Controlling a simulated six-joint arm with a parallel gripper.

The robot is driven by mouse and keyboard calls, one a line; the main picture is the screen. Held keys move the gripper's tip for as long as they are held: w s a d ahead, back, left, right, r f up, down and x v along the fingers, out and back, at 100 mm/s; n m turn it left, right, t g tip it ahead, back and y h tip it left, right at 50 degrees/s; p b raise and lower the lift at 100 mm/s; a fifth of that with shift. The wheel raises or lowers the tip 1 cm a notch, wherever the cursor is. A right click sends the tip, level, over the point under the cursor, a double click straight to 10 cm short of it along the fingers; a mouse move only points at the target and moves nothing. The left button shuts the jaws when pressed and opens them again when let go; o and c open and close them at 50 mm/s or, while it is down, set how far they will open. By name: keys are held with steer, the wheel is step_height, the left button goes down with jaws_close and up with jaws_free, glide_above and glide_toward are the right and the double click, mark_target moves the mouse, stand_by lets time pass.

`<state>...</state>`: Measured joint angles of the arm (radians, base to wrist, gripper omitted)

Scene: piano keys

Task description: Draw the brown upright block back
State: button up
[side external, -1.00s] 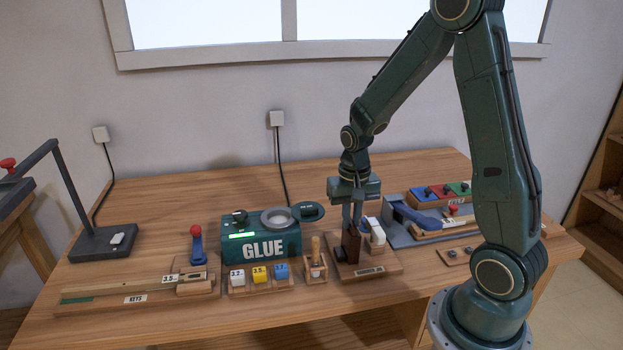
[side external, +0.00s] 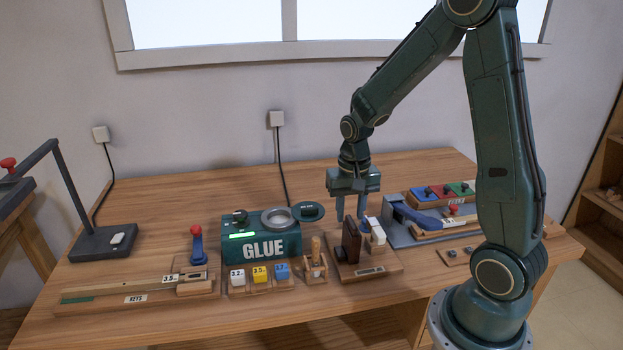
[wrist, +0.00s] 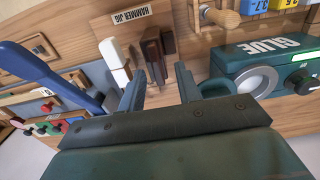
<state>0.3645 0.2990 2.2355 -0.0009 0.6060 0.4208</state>
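The brown upright block (side external: 352,242) stands on the wooden hammer jig (side external: 374,271), beside a white piece (side external: 376,232). In the wrist view the brown block (wrist: 153,48) is just beyond my fingertips, with the white piece (wrist: 116,58) to its left and the hammer jig label (wrist: 131,19) above. My gripper (side external: 350,218) is above the block with its fingers spread. In the wrist view my gripper (wrist: 157,82) has a clear gap between its fingers and holds nothing.
The green glue machine (side external: 262,242) stands to the left of the jig. A grey fixture with a blue lever (side external: 418,219) is close on the right. A small wooden holder with a peg (side external: 315,262) and numbered blocks (side external: 260,275) are at the front. The back of the table is clear.

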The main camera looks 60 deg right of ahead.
step_height(320, 180, up, 12)
stand_by(0.5)
steer(key=shift+a, duration=0.1)
steer(key=s+a+r+n+t, duration=0.2)
steer(key=s+a+r+n, duration=0.1)
steer(key=s+a, duration=0.3)
steer(key=s+a+r+n+t, duration=0.3)
steer(key=s+a+n, duration=0.3)
steer(key=s, duration=0.1)
steer(key=shift+s+r+t, duration=0.15)
steer(key=shift+s+t, duration=0.15)
steer(key=shift+s, duration=0.1)
steer(key=shift+w, duration=0.15)
stand_by(1.1)
